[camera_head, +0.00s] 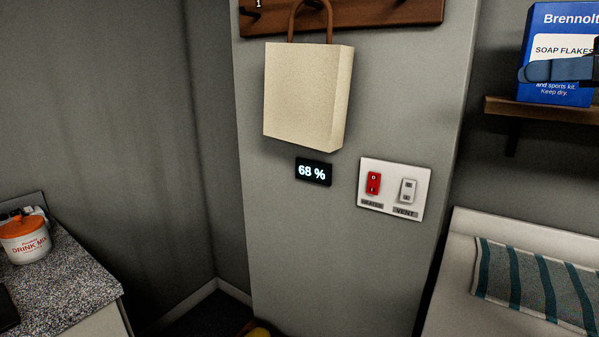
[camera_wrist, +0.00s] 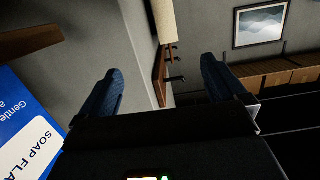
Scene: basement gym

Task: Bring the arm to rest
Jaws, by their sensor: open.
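My gripper shows in the wrist view (camera_wrist: 165,90), with its two blue fingers spread wide apart and nothing between them. In the head view, part of my gripper (camera_head: 550,71) shows at the right edge, in front of the blue soap flakes box (camera_head: 562,30). The rest of my arm is outside that view. The soap flakes box also shows at the left of the wrist view (camera_wrist: 22,115), beside the left finger. I cannot tell how far the gripper is from the box.
The box stands on a wooden shelf (camera_head: 545,109). A paper bag (camera_head: 305,95) hangs from a wooden hook rail (camera_head: 400,10) on the wall. Below are a 68 % display (camera_head: 312,171) and a switch plate (camera_head: 390,188). A drink mix tub (camera_head: 24,240) stands on the speckled counter (camera_head: 75,275). A striped towel (camera_head: 535,280) lies at right.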

